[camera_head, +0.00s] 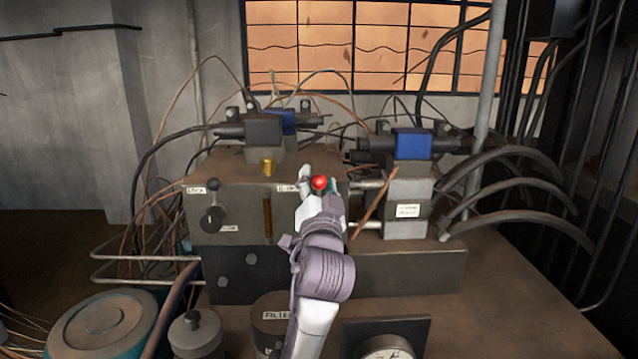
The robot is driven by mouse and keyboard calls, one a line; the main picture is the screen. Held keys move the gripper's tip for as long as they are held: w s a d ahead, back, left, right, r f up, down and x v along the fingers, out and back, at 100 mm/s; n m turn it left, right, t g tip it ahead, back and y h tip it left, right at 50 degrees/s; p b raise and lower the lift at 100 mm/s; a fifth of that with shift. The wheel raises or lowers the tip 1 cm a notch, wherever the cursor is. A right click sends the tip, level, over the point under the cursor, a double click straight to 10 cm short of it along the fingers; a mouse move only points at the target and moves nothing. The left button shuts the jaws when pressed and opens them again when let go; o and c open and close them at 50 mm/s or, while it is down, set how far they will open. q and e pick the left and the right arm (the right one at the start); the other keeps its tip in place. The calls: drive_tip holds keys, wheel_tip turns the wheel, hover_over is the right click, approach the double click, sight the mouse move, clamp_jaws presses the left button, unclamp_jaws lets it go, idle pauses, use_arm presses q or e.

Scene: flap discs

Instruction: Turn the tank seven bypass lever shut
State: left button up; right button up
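A red ball knob (319,183), which looks like a lever's end, shows at the front of the manifold block (230,172). The lever's shaft and pivot are hidden behind my gripper. A black-knobbed lever (211,215) sits on the block's left front face. The small labels are too blurred to read, so I cannot tell which lever is tank seven's.
Blue-capped valves (411,144) stand on top, with cables and thick hoses (510,185) at the right. A round filter cap (272,318), a gauge (388,348) and a teal-edged drum (105,325) stand in front. The bench top (510,300) at right is clear.

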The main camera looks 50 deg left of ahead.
use_arm(q)
drive_tip(key=shift+s+d, duration=0.1)
drive_tip(key=v, duration=0.7)
drive_tip(key=shift+s+d, duration=0.1)
idle(0.7)
